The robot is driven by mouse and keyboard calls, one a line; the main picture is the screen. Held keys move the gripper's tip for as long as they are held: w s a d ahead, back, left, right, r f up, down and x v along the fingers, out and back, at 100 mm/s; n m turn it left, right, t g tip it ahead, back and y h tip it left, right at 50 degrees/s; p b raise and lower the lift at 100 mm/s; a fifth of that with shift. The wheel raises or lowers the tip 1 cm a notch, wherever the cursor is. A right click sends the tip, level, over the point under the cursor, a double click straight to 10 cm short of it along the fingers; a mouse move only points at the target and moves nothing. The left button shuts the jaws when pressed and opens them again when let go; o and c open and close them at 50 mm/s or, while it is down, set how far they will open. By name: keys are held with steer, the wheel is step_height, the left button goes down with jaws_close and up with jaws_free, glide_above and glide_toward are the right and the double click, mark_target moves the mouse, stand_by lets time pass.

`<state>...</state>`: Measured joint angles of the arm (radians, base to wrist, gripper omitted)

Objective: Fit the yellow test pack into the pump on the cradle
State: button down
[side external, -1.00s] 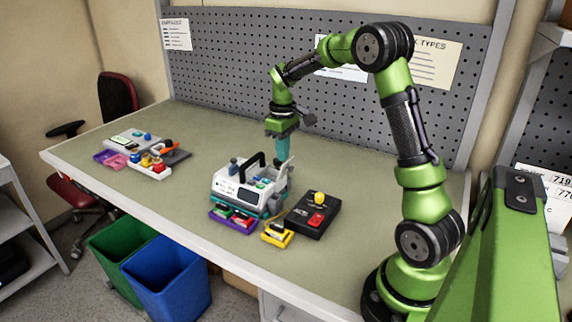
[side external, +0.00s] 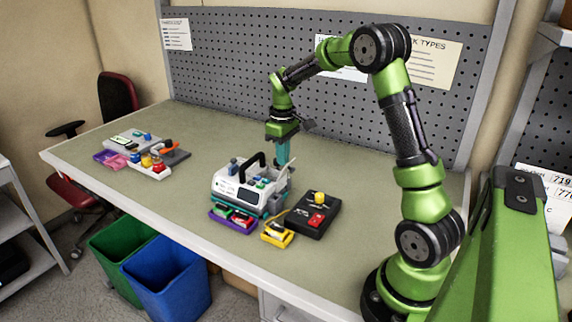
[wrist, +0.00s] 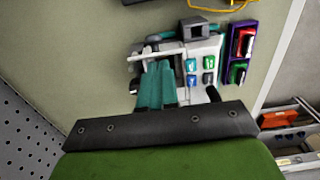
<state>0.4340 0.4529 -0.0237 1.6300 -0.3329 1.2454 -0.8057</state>
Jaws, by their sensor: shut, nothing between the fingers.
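The pump (side external: 240,186) is a white box with a black handle and coloured buttons, seated on a teal cradle (side external: 270,207). The wrist view shows the pump (wrist: 205,62) from above. A small yellow item (side external: 278,234) with a dark top sits in front of the pump's right side; I take it to be the yellow test pack or its tray, too small to tell. In the wrist view only a yellow edge (wrist: 228,5) shows at the top. My gripper (side external: 283,163) has teal fingers, shut and empty, pointing down at the pump's back edge. Contact cannot be told.
A purple tray (side external: 233,224) with red and green packs lies before the pump. A black box (side external: 311,218) with a yellow knob and red button stands at right. Other devices (side external: 148,155) are at the bench's left. Green and blue bins stand below. The bench behind is clear.

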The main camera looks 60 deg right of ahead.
steer(key=shift+s, duration=0.15)
stand_by(0.4)
steer(key=shift+s, duration=0.65)
step_height(320, 180, up, 6)
steer(key=w, duration=0.1)
steer(key=shift+w, duration=0.15)
stand_by(0.5)
steer(key=s+a+r+m+t+y, duration=0.1)
steer(key=s+a+r+m+t, duration=0.1)
steer(key=s+a, duration=0.6)
steer(key=s+a+r+m+t+y, duration=0.1)
steer(key=s+a+r+t, duration=0.3)
steer(key=s+a, duration=0.4)
steer(key=a+m+t, duration=0.1)
steer(key=a, duration=0.5)
steer(key=shift+a, duration=0.35)
